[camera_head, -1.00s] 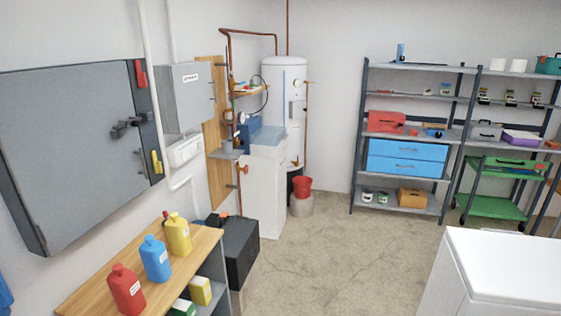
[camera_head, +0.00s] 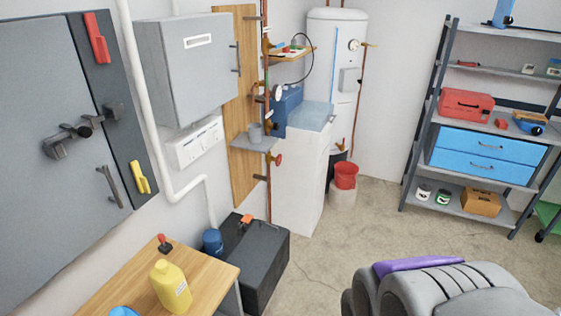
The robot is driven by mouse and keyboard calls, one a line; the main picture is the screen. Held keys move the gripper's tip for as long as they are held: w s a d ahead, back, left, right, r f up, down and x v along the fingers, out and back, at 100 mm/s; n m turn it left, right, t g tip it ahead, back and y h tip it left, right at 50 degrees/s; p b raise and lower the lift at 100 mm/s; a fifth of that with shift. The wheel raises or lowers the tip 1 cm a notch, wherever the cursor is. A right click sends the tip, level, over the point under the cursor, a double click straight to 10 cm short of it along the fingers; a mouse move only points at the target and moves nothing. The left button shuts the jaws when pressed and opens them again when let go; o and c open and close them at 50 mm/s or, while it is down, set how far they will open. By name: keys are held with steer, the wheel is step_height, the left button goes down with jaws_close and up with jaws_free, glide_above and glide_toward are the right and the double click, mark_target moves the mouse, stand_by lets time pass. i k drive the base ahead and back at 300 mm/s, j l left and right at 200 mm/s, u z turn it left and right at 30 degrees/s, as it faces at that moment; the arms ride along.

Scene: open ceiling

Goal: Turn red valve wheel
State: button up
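A small red valve wheel (camera_head: 278,160) sits on the vertical copper pipe by the wooden backboard, just below the small grey shelf and left of the white cabinet. It faces into the room and nothing blocks it from view. A pale round wheel or gauge (camera_head: 277,92) is higher on the same pipework. I cannot make out my gripper in this view, so its opening and its distance from the valve do not show.
A black chest (camera_head: 255,262) stands on the floor below the valve. A wooden table (camera_head: 205,264) with a yellow bottle (camera_head: 170,286) is at lower left. A grey rounded shape with a purple strip fills the bottom right. Floor (camera_head: 350,225) in the middle is clear.

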mark_target(278, 160)
steer(key=i, duration=0.15)
steer(key=i+l+u, duration=0.1)
steer(key=u, duration=0.25)
steer(key=l+u, duration=0.1)
steer(key=u, duration=0.25)
steer(key=i+l+u, duration=0.1)
steer(key=u, duration=0.25)
steer(key=i+l+u, duration=0.15)
steer(key=l+u, duration=0.3)
steer(key=l, duration=0.8)
steer(key=l+u, duration=0.45)
steer(key=l, duration=2.4)
steer(key=i, duration=0.3)
